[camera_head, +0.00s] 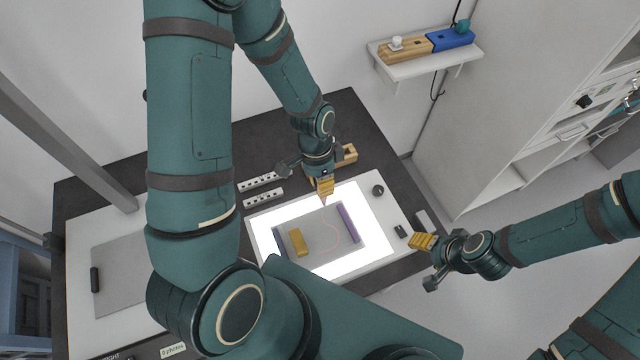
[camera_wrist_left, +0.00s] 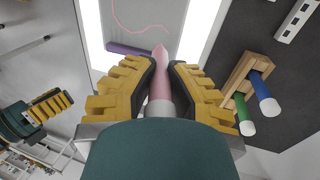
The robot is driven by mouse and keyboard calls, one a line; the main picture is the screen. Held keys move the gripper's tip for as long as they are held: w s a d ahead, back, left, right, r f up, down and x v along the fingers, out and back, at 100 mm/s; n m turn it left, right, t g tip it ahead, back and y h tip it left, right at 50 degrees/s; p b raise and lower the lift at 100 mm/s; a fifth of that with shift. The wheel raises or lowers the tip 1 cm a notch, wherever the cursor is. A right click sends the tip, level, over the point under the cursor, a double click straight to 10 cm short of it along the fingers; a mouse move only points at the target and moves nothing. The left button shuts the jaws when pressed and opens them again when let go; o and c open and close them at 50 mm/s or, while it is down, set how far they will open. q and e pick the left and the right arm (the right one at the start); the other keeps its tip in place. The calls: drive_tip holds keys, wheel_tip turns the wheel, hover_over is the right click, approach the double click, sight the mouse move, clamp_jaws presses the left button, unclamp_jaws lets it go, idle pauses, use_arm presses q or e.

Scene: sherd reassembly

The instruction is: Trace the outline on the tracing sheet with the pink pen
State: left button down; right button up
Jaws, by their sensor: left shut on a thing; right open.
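The tracing sheet (camera_head: 318,246) is a grey rectangle lying on a glowing white light panel (camera_head: 374,208). A pink curved outline (camera_head: 333,235) shows on its right part, and the curve (camera_wrist_left: 140,28) also shows in the left wrist view. My left gripper (camera_head: 325,190) is shut on the pink pen (camera_wrist_left: 160,85), which points away from the wrist. In the head view the pen's tip (camera_head: 324,202) is over the far edge of the sheet; I cannot tell whether it touches. My right gripper (camera_head: 418,243) is open and empty, right of the panel.
A yellow block (camera_head: 297,242) and a purple bar (camera_head: 348,224) lie on the sheet. A wooden holder (camera_wrist_left: 240,80) with a green and a blue pen stands beside the panel. White perforated strips (camera_head: 262,198) lie left of it. A shelf (camera_head: 430,64) hangs on the wall.

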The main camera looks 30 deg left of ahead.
use_arm(q)
drive_tip(key=shift+r+p, duration=0.85)
drive_tip(key=shift+r, duration=0.45)
